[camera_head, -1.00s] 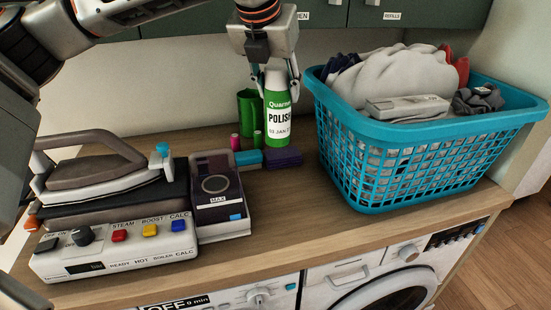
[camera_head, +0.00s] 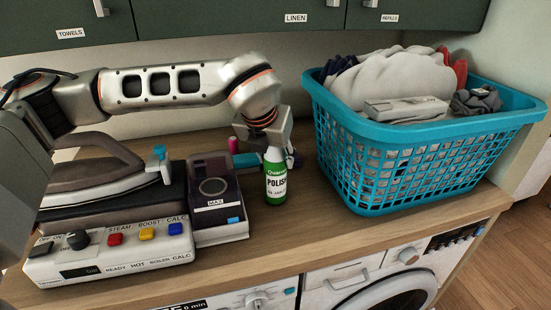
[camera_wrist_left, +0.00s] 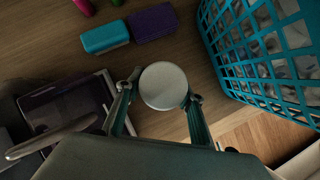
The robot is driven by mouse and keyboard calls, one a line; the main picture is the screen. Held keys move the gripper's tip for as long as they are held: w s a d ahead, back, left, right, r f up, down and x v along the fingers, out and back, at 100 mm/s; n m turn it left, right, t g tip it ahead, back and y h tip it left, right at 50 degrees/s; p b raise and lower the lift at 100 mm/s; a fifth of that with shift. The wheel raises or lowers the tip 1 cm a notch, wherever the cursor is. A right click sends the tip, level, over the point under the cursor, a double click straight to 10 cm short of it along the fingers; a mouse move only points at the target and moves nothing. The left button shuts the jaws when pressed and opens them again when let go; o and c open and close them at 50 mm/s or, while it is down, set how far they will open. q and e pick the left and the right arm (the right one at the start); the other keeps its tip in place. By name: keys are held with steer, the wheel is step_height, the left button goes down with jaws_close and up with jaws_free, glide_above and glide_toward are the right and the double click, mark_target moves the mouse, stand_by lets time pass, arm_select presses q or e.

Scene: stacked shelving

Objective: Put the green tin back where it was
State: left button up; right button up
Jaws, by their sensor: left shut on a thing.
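The green tin (camera_head: 276,184) is a green and white can labelled POLISH with a white top. It is upright near the middle of the counter, right of the dark clear-topped box (camera_head: 215,190). I cannot tell whether its base touches the counter. My left gripper (camera_head: 272,145) is at the tin's upper part, behind it in the head view. In the left wrist view, the round white top (camera_wrist_left: 163,86) lies between the two fingers of the left gripper (camera_wrist_left: 162,92), which is shut on the tin. My right gripper is not in view.
A blue laundry basket (camera_head: 400,160) stands to the right; an iron on its station (camera_head: 110,255) stands to the left. A teal block (camera_wrist_left: 105,37) and a purple block (camera_wrist_left: 153,22) lie behind the tin. The counter in front of the tin is clear.

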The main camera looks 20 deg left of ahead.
arm_select(q)
steer(key=shift+f, duration=0.2)
steer(key=shift+f, duration=0.2)
steer(key=o, duration=1.3)
steer(key=shift+r, duration=0.1)
